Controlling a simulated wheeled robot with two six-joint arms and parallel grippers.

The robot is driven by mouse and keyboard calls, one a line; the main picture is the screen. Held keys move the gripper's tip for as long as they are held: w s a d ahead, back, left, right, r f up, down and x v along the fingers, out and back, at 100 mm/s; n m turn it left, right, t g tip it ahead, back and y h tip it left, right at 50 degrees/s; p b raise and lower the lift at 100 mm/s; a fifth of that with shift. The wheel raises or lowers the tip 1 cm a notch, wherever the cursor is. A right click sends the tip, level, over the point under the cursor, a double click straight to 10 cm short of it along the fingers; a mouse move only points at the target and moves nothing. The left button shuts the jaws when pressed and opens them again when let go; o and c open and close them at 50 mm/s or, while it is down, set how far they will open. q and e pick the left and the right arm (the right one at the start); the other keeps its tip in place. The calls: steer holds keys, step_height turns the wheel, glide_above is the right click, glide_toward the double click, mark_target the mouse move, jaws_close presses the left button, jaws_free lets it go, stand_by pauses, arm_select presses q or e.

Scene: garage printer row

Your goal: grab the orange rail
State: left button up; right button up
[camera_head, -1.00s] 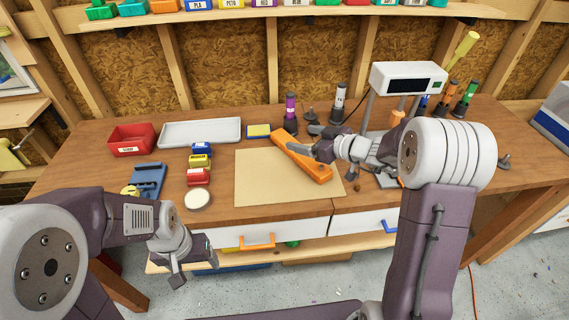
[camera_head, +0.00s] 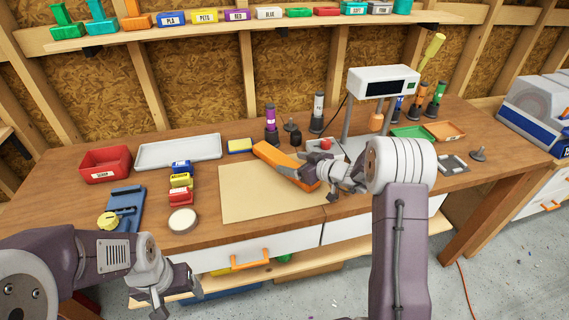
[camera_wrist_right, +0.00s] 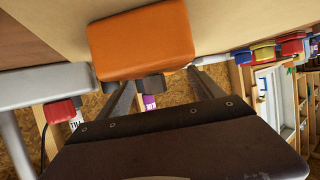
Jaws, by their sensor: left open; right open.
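The orange rail (camera_head: 272,156) lies slanted on the beige mat (camera_head: 238,195) on the workbench. It also shows large in the right wrist view (camera_wrist_right: 143,42). My right gripper (camera_head: 300,174) is open at the rail's nearer half and hides part of it. In the right wrist view its two fingers (camera_wrist_right: 163,88) stand apart, and the rail's end face shows beyond them. I cannot tell whether the fingers touch the rail. My left gripper (camera_head: 176,296) is open and empty, low in front of the bench.
A white-topped device (camera_head: 383,82) stands behind my right arm, with bottles around it. A red bin (camera_head: 105,165), a white tray (camera_head: 180,151), small labelled boxes (camera_head: 181,182) and a round white lid (camera_head: 182,220) are left of the mat. The mat's left half is clear.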

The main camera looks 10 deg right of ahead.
mark_target(282, 160)
steer(key=p+x, duration=0.2)
steer(key=x, duration=0.3)
steer(key=shift+a+r, duration=0.15)
steer(key=shift+a, duration=0.05)
steer(key=shift+c, duration=0.9)
jaws_close()
steer(key=shift+s+r, duration=0.15)
steer(key=shift+s, duration=0.05)
steer(key=s+r+b, duration=0.2)
steer(key=s+r, duration=0.1)
steer(key=s, duration=0.4)
steer(key=s+r+b, duration=0.1)
steer(key=s+r, duration=0.3)
steer(key=s, duration=0.2)
steer(key=shift+s+d+r+b, duration=0.25)
steer(key=shift+s+r+b, duration=0.05)
steer(key=shift+s+b, duration=0.1)
